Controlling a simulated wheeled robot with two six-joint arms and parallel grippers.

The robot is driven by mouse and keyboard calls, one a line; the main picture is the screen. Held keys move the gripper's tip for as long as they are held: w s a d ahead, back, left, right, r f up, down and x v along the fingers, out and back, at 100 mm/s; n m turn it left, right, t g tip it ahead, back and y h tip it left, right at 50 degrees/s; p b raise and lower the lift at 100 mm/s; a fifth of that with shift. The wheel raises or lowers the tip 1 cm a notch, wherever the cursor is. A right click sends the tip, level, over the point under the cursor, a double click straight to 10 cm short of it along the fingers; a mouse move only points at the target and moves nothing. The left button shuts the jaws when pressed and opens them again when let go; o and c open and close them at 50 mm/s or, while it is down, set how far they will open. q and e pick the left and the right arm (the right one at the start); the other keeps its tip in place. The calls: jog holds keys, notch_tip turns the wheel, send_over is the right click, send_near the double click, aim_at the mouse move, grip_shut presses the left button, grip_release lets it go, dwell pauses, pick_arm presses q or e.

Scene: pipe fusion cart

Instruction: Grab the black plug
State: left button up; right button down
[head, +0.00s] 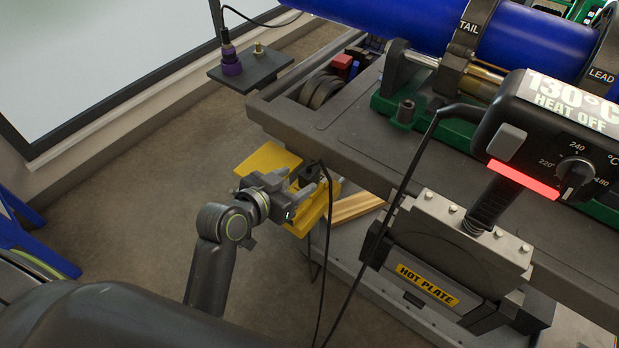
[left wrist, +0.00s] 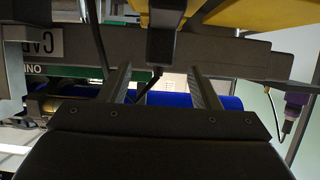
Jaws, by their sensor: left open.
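The black plug (head: 308,174) sits at the yellow bracket (head: 268,160) on the cart's side, with a black cable running from it. In the left wrist view the black plug (left wrist: 162,40) appears as a dark block beyond the fingertips, roughly centred between them. My left gripper (head: 304,191) is right by the plug in the head view and partly hides it. In the left wrist view the left gripper (left wrist: 160,70) has its two fingers well apart, with nothing held between them. Whether a finger touches the plug I cannot tell. My right gripper is in neither view.
The hot plate (head: 446,250) and heater box (head: 555,125) stand to the right, with a black cable looping down near my gripper. The grey cart edge (head: 330,150) lies just above the bracket. A purple-and-black connector (head: 231,62) stands on a small shelf.

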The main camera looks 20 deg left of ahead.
aim_at(314, 171)
pick_arm(q)
jog(key=shift+x, duration=3.85)
